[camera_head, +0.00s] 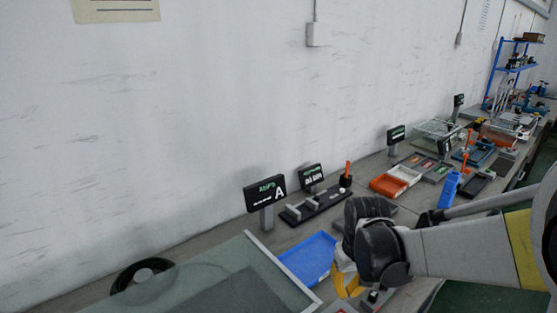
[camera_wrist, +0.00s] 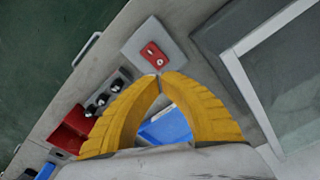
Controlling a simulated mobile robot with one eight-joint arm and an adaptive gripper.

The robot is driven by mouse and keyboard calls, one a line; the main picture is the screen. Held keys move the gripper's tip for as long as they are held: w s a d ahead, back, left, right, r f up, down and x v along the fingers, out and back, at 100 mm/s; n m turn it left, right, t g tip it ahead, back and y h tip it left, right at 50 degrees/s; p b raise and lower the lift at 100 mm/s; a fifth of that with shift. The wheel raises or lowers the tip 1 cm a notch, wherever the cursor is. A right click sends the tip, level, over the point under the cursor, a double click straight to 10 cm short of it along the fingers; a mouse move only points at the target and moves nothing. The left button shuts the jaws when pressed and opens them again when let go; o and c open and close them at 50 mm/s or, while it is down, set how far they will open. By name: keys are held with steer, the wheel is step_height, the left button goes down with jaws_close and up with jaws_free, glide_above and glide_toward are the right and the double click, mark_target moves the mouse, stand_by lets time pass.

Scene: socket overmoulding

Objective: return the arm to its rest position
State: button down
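My gripper (camera_head: 347,290) has yellow fingers and shows low in the head view, right of the blue tray (camera_head: 309,258), with my arm reaching in from the right edge. In the wrist view, the fingers of my gripper (camera_wrist: 160,76) arch together and their tips meet or nearly meet. No object shows between the tips. Part of the blue tray (camera_wrist: 170,126) shows through the gap below the tips. A red piece with small round marks (camera_wrist: 153,56) sits on a grey plate (camera_wrist: 135,47) just beyond the fingertips; I cannot tell the height between them.
A framed glass panel (camera_head: 215,285) lies left of the blue tray. Small display signs (camera_head: 265,193) stand along the wall. Orange (camera_head: 388,185) and white trays and a blue bottle (camera_head: 450,190) are farther along the bench. Dark round items (camera_wrist: 103,99) and a red bin (camera_wrist: 72,130) are left in the wrist view.

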steer(key=s+r+m+t, duration=0.1)
steer(key=s+r+t, duration=0.5)
steer(key=s+r, duration=0.6)
stand_by(0.6)
